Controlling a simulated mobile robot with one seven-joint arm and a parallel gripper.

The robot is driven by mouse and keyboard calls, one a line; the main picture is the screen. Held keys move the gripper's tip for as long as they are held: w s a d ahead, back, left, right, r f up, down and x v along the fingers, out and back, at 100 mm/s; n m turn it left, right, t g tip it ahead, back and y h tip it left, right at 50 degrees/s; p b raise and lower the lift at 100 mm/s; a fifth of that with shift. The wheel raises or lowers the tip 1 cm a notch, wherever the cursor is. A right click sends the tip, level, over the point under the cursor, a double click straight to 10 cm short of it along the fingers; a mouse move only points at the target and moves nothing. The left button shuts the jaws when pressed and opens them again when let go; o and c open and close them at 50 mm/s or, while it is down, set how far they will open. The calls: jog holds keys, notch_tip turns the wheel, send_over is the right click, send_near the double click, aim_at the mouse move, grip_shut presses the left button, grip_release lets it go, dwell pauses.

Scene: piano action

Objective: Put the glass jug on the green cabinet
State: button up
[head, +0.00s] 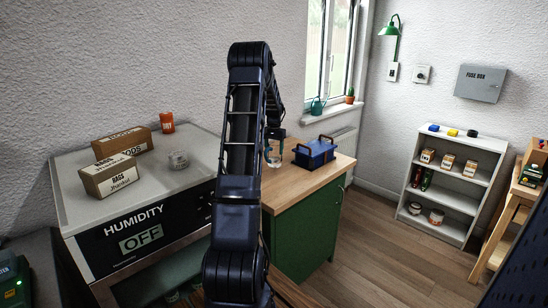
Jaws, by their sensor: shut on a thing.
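The green cabinet (309,233) with a light wooden top (318,170) stands right of centre, below the window. My gripper (275,146) is over the left back part of that top, partly behind my own arm. It is shut on the glass jug (273,157), a small clear vessel with a bluish tint that hangs or stands just below the fingers. I cannot tell whether the jug's base touches the wood. My arm hides part of the cabinet's left side.
A blue toolbox (315,153) sits on the cabinet top, close right of the jug. The front of the top is clear. A white shelf (455,173) stands at right.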

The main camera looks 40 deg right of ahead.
aim_at(274, 155)
jog(key=shift+f, duration=2.05)
jog(key=o, duration=1.7)
jog(key=shift+f, duration=0.15)
